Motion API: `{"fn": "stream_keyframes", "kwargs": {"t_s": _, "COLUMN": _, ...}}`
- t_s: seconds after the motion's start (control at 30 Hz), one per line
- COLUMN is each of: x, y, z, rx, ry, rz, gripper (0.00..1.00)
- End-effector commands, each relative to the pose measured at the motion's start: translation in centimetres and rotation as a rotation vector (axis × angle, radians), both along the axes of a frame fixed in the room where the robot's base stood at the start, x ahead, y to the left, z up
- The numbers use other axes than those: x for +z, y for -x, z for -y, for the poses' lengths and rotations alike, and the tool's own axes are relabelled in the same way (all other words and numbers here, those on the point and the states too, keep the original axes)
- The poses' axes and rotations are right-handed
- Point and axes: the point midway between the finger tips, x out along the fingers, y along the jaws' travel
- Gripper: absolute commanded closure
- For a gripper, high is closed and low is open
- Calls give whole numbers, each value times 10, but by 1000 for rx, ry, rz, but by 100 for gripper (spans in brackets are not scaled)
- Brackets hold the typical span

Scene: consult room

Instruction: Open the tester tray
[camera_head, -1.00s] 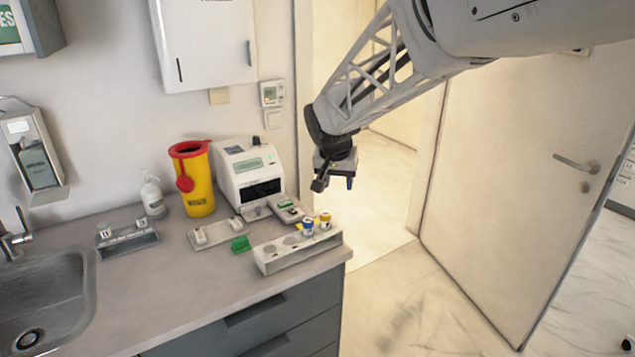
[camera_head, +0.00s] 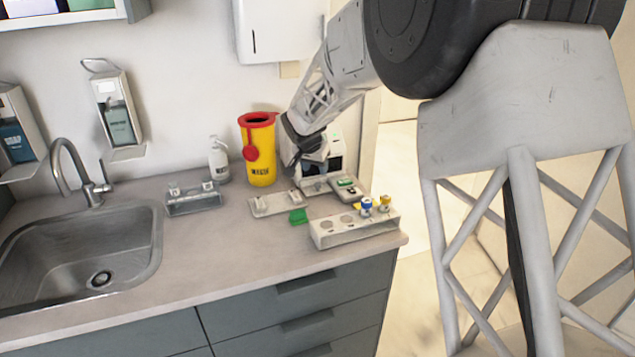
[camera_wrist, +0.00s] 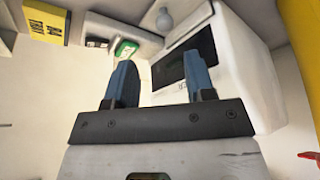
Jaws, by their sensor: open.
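The tester is a white boxy machine (camera_head: 336,146) with a dark front window, at the back of the counter beside the yellow bin. My arm hides much of it in the head view. A light grey ledge (camera_head: 314,186) shows low at its front; I cannot tell whether it is the tray. In the wrist view the tester (camera_wrist: 232,60) fills the right, its dark window (camera_wrist: 168,70) partly behind and between my fingers. My gripper (camera_wrist: 160,62) is open with nothing between its blue fingers. In the head view my gripper (camera_head: 297,166) is near the tester's front left; contact cannot be told.
A yellow bin with a red lid (camera_head: 260,150) stands left of the tester. A sink (camera_head: 85,255) is at the left.

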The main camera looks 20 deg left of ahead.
Motion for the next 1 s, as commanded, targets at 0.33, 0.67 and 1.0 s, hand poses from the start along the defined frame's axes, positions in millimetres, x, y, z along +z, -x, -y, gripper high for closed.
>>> {"fn": "stream_keyframes", "kwargs": {"t_s": 0.33, "x": -3, "y": 0, "z": -7, "rx": 1, "ry": -2, "rz": 2, "gripper": 50}}
{"fn": "stream_keyframes", "kwargs": {"t_s": 0.67, "x": -10, "y": -3, "z": -6, "rx": 0, "ry": -1, "rz": 0, "gripper": 50}}
{"fn": "stream_keyframes", "kwargs": {"t_s": 1.0, "x": -41, "y": -16, "z": -6, "rx": 1, "ry": -1, "rz": 0, "gripper": 50}}
